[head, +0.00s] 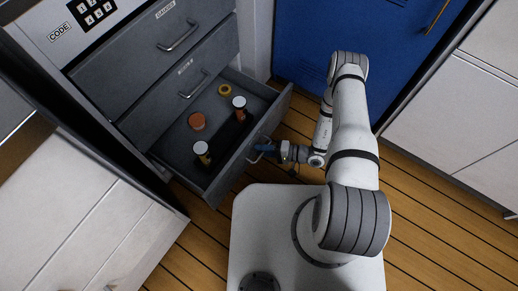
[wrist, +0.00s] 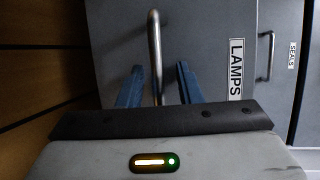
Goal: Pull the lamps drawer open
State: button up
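The lamps drawer (head: 238,160) is the lowest grey drawer, and it stands well open in the head view. Its front, with the label LAMPS (wrist: 236,69), fills the middle of the wrist view. Its metal bar handle (wrist: 154,45) runs between the two blue fingers of my gripper (wrist: 159,68). The fingers are apart, one on each side of the bar, with a gap showing on both sides. In the head view my gripper (head: 266,149) is at the drawer front, by the handle.
The seals drawer (head: 170,99) above is shut. A blue door (head: 360,30) stands behind. Wooden floor (head: 185,250) lies bare in front.

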jog(key=p+v, duration=0.2)
jog(key=v, duration=0.5)
jog(key=shift+d, duration=0.4)
jog(key=shift+r, duration=0.15)
jog(key=w+d+r+n+g+h+p, duration=0.15)
jog(key=r+p, duration=0.25)
jog(key=r, duration=1)
jog(key=w+r+n+g+h+p, duration=0.1)
jog(key=r+g+h+p, duration=0.3)
jog(key=r, duration=1)
jog(key=w+d+r+n+g+p, duration=0.15)
jog(key=r+p, duration=0.35)
jog(key=r, duration=0.8)
jog(key=s+d+r+t+h+p, duration=0.1)
jog(key=s+r+t+h+p, duration=0.1)
jog(key=r, duration=1.1)
jog(key=s+d+r+m+t+h+p, duration=0.1)
jog(key=s+r+h+p, duration=0.4)
jog(key=r, duration=0.8)
jog(key=s+d+r+t+h+p, duration=0.2)
jog(key=r+p, duration=0.6)
jog(key=r, duration=0.5)
jog(key=shift+s+d+r+t+h+p, duration=0.3)
jog(key=shift+s+t+h, duration=0.35)
jog(key=shift+s+t, duration=0.6)
jog(key=shift+s+f+g, duration=0.1)
jog(key=shift+s+g, duration=0.15)
